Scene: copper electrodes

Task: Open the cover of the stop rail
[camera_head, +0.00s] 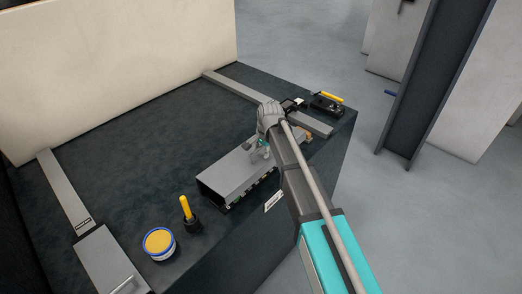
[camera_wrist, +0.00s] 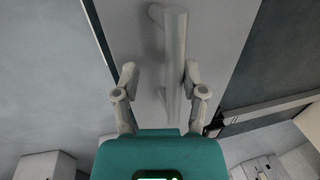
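The stop rail's cover looks to be the long grey metal housing (camera_head: 236,175) near the front edge of the dark table in the head view. It appears closed. Its grey surface (camera_wrist: 218,50) fills the middle of the wrist view, with a bar handle (camera_wrist: 174,62) standing on it. My gripper (camera_wrist: 160,72) is open, with one finger on each side of the handle. The right finger looks very near the bar and the left finger is farther off; I cannot tell contact. In the head view my gripper (camera_head: 261,149) is over the housing, partly hidden by my arm.
Small coloured parts (camera_head: 238,199) line the housing's front. A yellow-handled tool (camera_head: 186,208) stands in a dark holder near a blue-rimmed yellow tub (camera_head: 159,242). A black case (camera_head: 327,105) lies at the back right. Flat grey rails (camera_head: 63,190) cross the table (camera_head: 140,140); its middle is clear.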

